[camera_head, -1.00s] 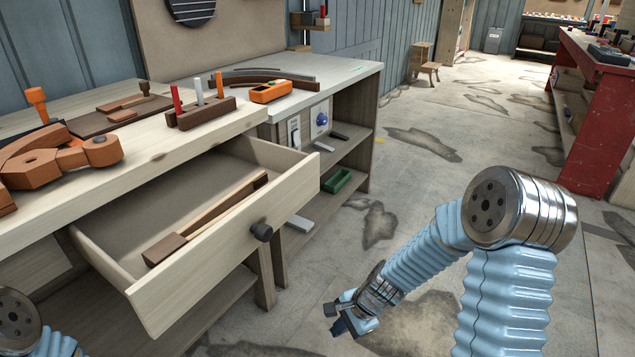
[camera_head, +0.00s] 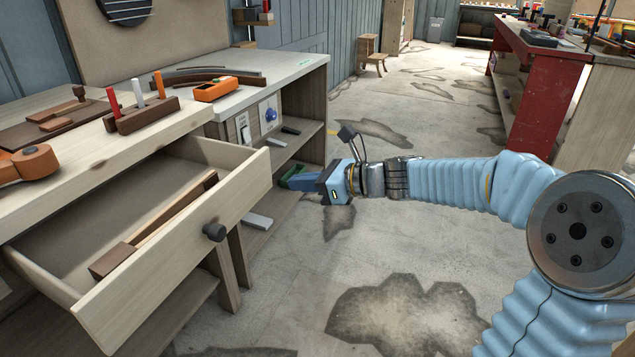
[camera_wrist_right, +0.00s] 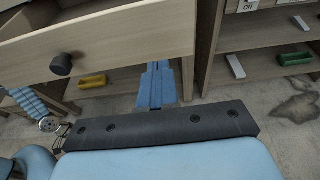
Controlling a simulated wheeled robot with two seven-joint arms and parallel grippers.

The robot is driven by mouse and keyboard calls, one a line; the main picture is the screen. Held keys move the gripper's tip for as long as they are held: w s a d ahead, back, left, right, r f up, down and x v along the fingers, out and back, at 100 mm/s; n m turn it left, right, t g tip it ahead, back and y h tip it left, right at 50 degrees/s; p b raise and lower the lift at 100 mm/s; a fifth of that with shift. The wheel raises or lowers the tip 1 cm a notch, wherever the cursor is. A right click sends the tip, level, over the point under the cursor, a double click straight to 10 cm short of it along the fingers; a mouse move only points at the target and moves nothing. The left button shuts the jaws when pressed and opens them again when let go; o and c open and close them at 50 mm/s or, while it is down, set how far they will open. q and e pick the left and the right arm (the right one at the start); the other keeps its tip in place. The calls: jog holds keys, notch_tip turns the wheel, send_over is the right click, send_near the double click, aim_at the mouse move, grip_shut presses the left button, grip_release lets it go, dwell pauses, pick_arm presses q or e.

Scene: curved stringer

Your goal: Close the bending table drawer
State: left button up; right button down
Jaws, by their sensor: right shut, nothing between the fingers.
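The bending table drawer (camera_head: 180,255) stands pulled out of the wooden table (camera_head: 150,142), its front facing right and a dark round knob (camera_head: 214,232) on it. A wooden tool (camera_head: 155,225) lies inside the drawer. My right gripper (camera_head: 284,180) is shut and empty, to the right of the drawer front and apart from the knob in the head view. In the right wrist view the blue fingers (camera_wrist_right: 156,84) are together near the drawer front (camera_wrist_right: 120,35), and the knob (camera_wrist_right: 62,64) is to their left. My left gripper is not in view.
A workbench with open shelves (camera_head: 297,140) stands beyond the drawer, with a green tray (camera_head: 290,172) on a shelf, partly behind my gripper. The floor at right is clear up to a red bench (camera_head: 535,90).

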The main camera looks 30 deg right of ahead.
aim_at(258, 180)
jog(key=x, duration=0.6)
jog(key=shift+w+a+r, duration=0.1)
jog(key=shift+a+r, duration=0.1)
jog(key=shift+r, duration=0.1)
jog(key=shift+w+a, duration=0.4)
jog(key=shift+w, duration=0.15)
